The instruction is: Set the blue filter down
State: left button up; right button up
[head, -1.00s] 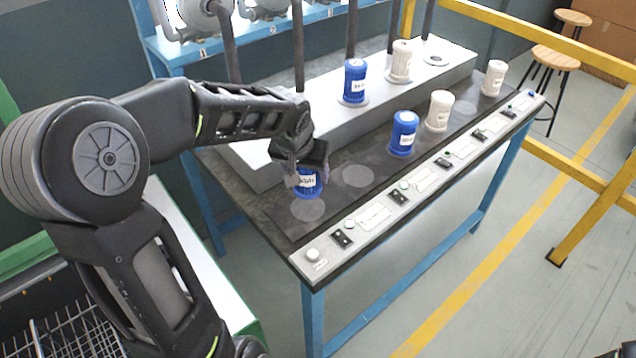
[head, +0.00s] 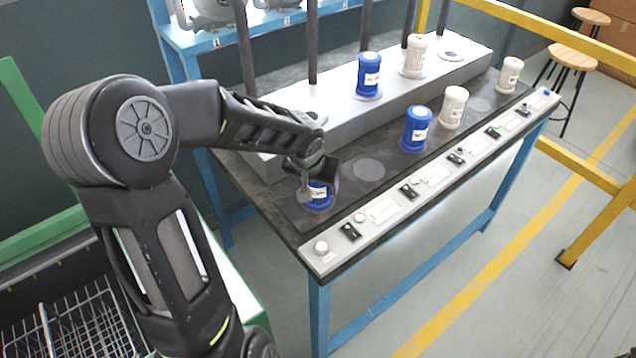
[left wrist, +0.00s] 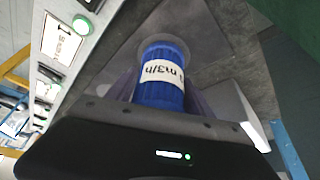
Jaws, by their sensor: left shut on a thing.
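The blue filter (head: 319,196) with a white label is in my left gripper (head: 318,182), low over the dark mat at the near left end of the bench. In the left wrist view the blue filter (left wrist: 161,80) stands between the fingers, with its far end at a pale round spot (left wrist: 170,44) on the mat. I cannot tell whether it touches the mat. The gripper hides its upper part in the head view. My right gripper is not in view.
Another blue filter (head: 415,128) and white filters (head: 453,107) (head: 509,75) stand on the mat. A blue filter (head: 368,74) and a white filter (head: 414,56) stand on the grey raised block (head: 340,117). An empty round spot (head: 369,169) lies right of my gripper. A switch panel (head: 384,210) runs along the front edge.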

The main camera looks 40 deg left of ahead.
pick_arm(q)
jog(key=shift+f, duration=0.1)
jog(key=o, duration=1.6)
jog(key=shift+c, duration=0.2)
jog(key=shift+r, duration=0.4)
jog(key=p+v, duration=0.1)
jog(key=v, duration=1)
jog(key=shift+s+r, duration=0.2)
jog(key=shift+r, duration=0.05)
jog(key=shift+d, duration=0.1)
